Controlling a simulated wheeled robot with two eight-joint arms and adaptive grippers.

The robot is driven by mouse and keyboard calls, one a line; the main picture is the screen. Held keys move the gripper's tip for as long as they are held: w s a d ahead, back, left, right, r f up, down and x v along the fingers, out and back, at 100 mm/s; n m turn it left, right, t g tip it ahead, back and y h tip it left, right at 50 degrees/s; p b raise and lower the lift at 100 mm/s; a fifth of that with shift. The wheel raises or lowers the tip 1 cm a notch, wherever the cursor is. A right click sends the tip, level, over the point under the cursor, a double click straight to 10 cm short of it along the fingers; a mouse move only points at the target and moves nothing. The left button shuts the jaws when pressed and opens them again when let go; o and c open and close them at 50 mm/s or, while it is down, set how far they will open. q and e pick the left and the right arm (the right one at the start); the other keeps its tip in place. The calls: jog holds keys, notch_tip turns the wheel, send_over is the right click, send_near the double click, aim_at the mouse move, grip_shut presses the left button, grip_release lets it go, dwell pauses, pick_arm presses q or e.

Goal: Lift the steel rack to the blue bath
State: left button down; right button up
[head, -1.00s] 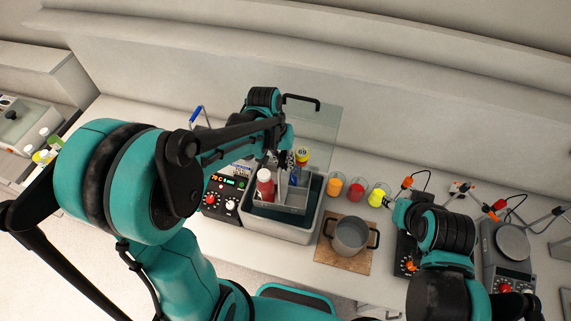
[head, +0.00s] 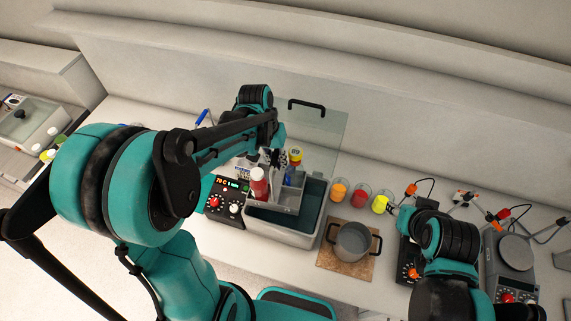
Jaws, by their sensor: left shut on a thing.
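The grey steel rack (head: 288,202) holds a red bottle with a white cap (head: 258,184) and a yellow-topped bottle (head: 295,157). My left gripper (head: 279,160) is shut on the rack from above, its fingers partly hidden among the bottles. The rack is over the left part of a grey bath (head: 285,232) with dark teal liquid showing at right; its exact height is hard to tell. A blue handle (head: 203,117) shows behind my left arm, which hides what it belongs to. My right gripper (head: 391,208) is small and dark near the yellow cup, its jaws unclear.
A clear lid with a black handle (head: 307,105) stands raised behind the bath. A control box with a lit display (head: 226,197) is left of it. A pot (head: 353,240) on a board, orange, red and yellow cups (head: 380,204), and a scale (head: 515,252) are at right.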

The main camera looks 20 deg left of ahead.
pick_arm(q)
jog(key=a+b, duration=0.1)
jog(key=a, duration=0.9)
jog(key=shift+w+a, duration=0.15)
jog(key=shift+a, duration=0.1)
dwell(0.5)
jog(key=a+b, duration=0.1)
jog(key=a, duration=1.3)
jog(key=shift+w+b, duration=0.25)
jog(key=shift+b, duration=0.15)
dwell(0.4)
jog(key=a, duration=1.4)
jog(key=shift+w+b, duration=0.25)
jog(key=shift+b, duration=0.2)
dwell(0.4)
